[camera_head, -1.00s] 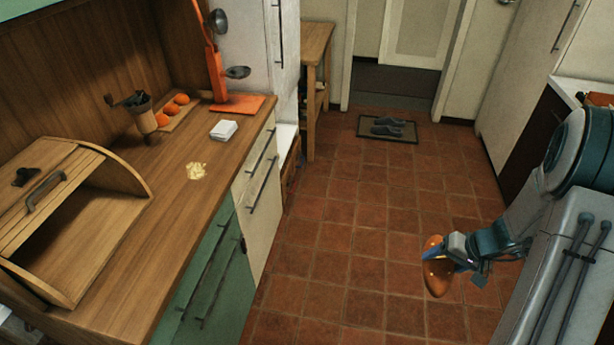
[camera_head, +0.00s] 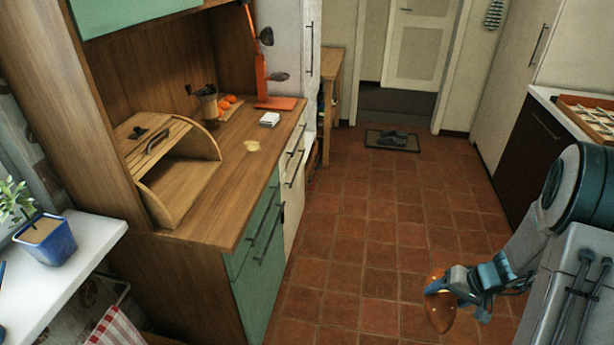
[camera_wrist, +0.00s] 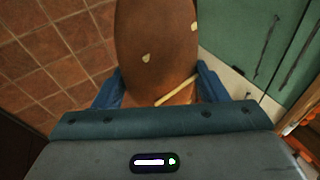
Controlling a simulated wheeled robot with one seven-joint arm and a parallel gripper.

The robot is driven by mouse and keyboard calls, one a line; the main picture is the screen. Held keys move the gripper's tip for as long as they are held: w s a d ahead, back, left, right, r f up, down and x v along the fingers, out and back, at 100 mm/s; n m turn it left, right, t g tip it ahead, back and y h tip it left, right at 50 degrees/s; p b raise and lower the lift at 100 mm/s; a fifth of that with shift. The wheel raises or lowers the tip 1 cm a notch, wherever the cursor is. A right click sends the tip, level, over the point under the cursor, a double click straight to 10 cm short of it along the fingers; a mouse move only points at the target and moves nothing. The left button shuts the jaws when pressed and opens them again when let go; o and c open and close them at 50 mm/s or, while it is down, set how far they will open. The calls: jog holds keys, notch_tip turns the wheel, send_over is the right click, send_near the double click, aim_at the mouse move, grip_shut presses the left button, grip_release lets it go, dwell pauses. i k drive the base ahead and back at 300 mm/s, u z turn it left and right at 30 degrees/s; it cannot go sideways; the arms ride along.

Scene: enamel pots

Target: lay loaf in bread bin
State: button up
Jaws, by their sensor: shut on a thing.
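The loaf (camera_head: 441,311) is brown and glossy, and my gripper (camera_head: 447,287) is shut on it, holding it over the tiled floor at the lower right of the head view. In the wrist view the loaf (camera_wrist: 157,50) fills the upper middle, with pale flecks on its crust, between the blue fingers of my gripper (camera_wrist: 160,92). The wooden bread bin (camera_head: 180,192) stands on the counter at left, its curved lid rolled back and its front open. Its floor looks bare in the part I see. My gripper is well to the right of it.
The wooden counter (camera_head: 225,215) has green doors below. A potted plant (camera_head: 45,237) stands on a white sill. The tiled floor (camera_head: 365,240) between is clear.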

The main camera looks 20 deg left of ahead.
aim_at(183, 185)
jog(key=u, duration=0.9)
